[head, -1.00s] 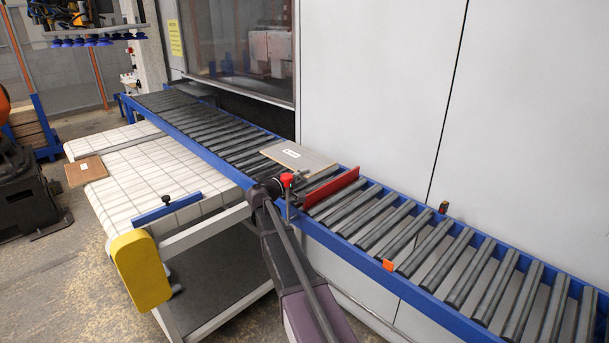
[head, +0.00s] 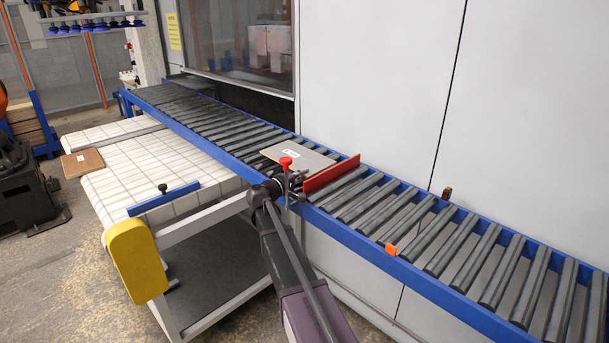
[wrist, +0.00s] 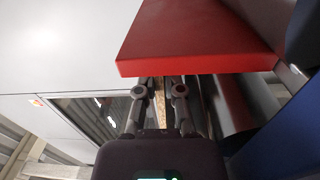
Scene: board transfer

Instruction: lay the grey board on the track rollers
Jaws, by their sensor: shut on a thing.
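The grey board (head: 312,158), with a white label on top, lies flat over the track rollers (head: 255,140), close beside a red stop bar (head: 331,174). I cannot tell whether it touches the rollers or hangs just above them. My gripper (head: 293,184) is shut on the board's near edge at the track's front rail. In the wrist view, the fingers (wrist: 160,95) pinch a thin tan edge of the board (wrist: 159,108), with the red bar (wrist: 195,40) close above them. Most of the board is hidden in that view.
A blue-railed roller track (head: 420,275) runs along a pale machine wall (head: 380,80). A white gridded table (head: 150,165) with a brown board (head: 82,163) stands at left, with a yellow end cover (head: 136,262). Rollers right of the bar are clear.

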